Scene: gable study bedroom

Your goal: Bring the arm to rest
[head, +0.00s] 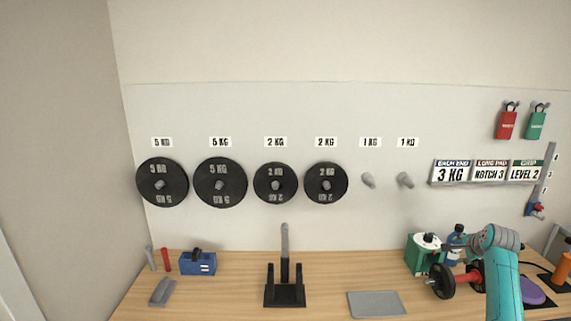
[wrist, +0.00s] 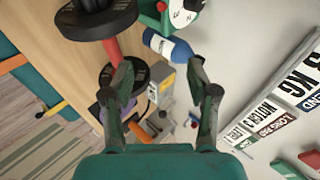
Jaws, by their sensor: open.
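My gripper (wrist: 160,76) shows in the wrist view with its two fingers spread apart and nothing between them. In the head view my arm rises at the lower right, and its fingers cannot be made out there. A dumbbell with black plates (head: 442,281) and a red handle (head: 468,277) is beside my arm in the head view. In the wrist view its red handle (wrist: 111,48) and plates lie beyond and left of the fingers, apart from them as far as I can tell.
A green device with a white dial (head: 427,241) and a blue bottle (head: 455,246) stand behind the dumbbell. A grey pad (head: 376,304), black stand (head: 285,294) and blue box (head: 198,264) are on the wooden bench. Black plates (head: 221,184) hang on the wall.

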